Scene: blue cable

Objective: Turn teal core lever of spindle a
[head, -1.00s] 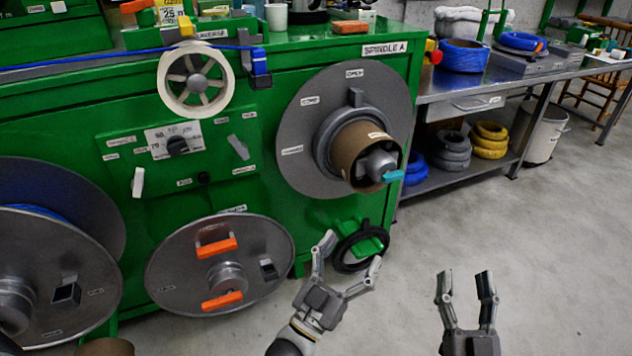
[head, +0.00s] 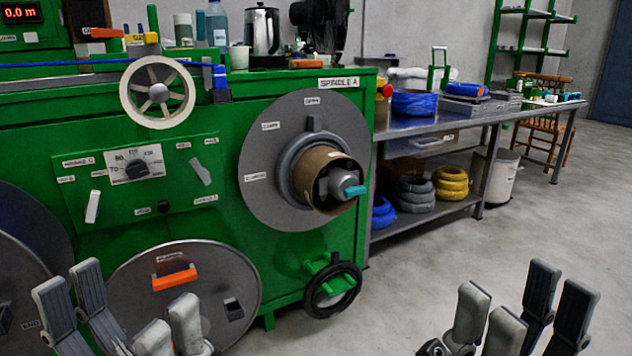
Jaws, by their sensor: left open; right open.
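Spindle A is a grey disc (head: 262,185) on the front of the green cabinet, under a "SPINDLE A" label. A brown cardboard core (head: 310,170) sits around its hub. The teal core lever (head: 356,191) sticks out to the right from the grey hub end. My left gripper (head: 118,302) is open and empty at the lower left, in front of the lower disc in the picture. My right gripper (head: 520,300) is open and empty at the lower right, over the floor. Both are apart from the lever, which is in full view.
A lower disc (head: 220,268) with an orange handle (head: 175,278) is left of spindle A. A black ring on a green bracket (head: 333,288) hangs below it. A metal bench (head: 440,119) with cable coils stands to the right. The floor (head: 410,270) in front is clear.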

